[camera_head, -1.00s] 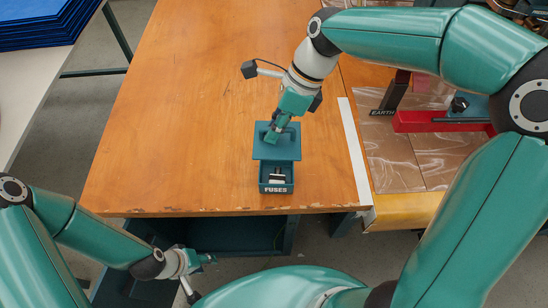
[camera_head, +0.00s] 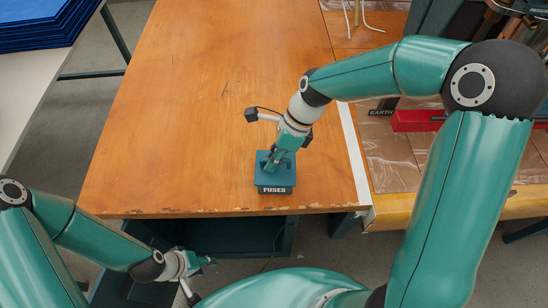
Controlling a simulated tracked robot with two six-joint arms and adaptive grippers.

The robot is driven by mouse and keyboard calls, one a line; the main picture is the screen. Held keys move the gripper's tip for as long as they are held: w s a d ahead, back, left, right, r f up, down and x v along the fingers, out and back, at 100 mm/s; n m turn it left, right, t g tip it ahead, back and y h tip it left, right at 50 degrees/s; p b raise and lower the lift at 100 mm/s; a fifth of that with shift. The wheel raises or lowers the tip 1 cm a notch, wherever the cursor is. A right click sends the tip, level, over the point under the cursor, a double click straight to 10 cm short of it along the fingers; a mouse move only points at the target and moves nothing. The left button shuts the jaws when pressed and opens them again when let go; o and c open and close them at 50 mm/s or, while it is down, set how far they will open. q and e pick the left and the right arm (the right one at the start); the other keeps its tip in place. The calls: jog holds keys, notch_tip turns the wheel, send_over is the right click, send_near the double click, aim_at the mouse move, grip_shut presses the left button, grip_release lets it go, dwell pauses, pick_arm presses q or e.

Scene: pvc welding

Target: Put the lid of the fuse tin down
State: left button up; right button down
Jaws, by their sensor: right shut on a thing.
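The fuse tin (camera_head: 274,190) stands near the front edge of the wooden table, with its FUSES label facing front. Its teal lid (camera_head: 286,179) lies over the tin's opening and hides the inside. The lid looks level and lined up with the tin; I cannot tell whether a thin gap is left between them. My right gripper (camera_head: 271,164) is shut on the lid's handle, from above. My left gripper (camera_head: 206,261) is low in front of the table, away from the tin; its fingers are too small to read.
The wooden table (camera_head: 180,120) is clear to the left of and behind the tin. A white strip (camera_head: 353,150) runs along its right side. Beyond it are a red tool (camera_head: 415,121) and an EARTH-marked part (camera_head: 382,112). A stack of blue sheets (camera_head: 40,25) is at far left.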

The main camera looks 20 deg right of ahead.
jog(key=shift+f, duration=0.15)
jog(key=c, duration=1.2)
grip_release()
jog(key=shift+c, duration=0.2)
jog(key=v, duration=1.2)
jog(key=shift+r, duration=0.2)
